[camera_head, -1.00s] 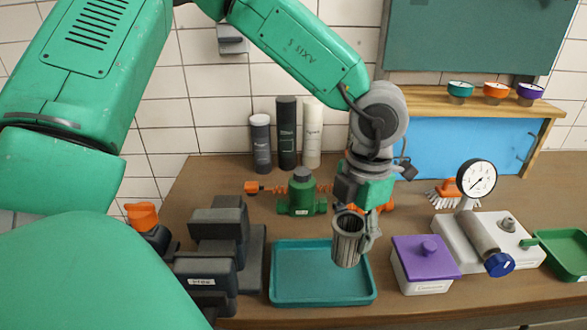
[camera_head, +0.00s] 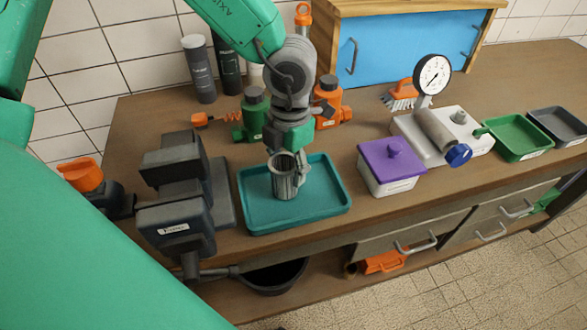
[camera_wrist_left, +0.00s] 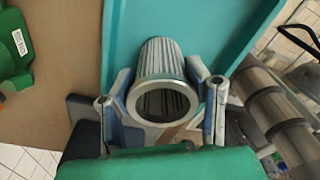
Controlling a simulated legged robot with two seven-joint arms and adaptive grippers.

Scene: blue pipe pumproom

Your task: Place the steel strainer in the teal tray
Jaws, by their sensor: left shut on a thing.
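The steel strainer (camera_head: 285,178) is a ribbed metal cylinder with an open rim, upright over the teal tray (camera_head: 325,214). My left gripper (camera_head: 290,160) comes from above and is shut on the strainer near its top. In the left wrist view the strainer (camera_wrist_left: 162,84) sits between the two fingers of the gripper (camera_wrist_left: 163,108), with the teal tray (camera_wrist_left: 228,22) behind it. The strainer's lower end is over the tray floor; I cannot tell whether it touches. My right gripper is not in view.
A dark grey block device (camera_head: 178,195) stands left of the tray. A purple-lidded box (camera_head: 392,168) stands close on its right. Green and orange valve bodies (camera_head: 254,112) stand behind. A gauge (camera_head: 433,75), a green tray (camera_head: 517,137) and a grey tray (camera_head: 558,125) are farther right.

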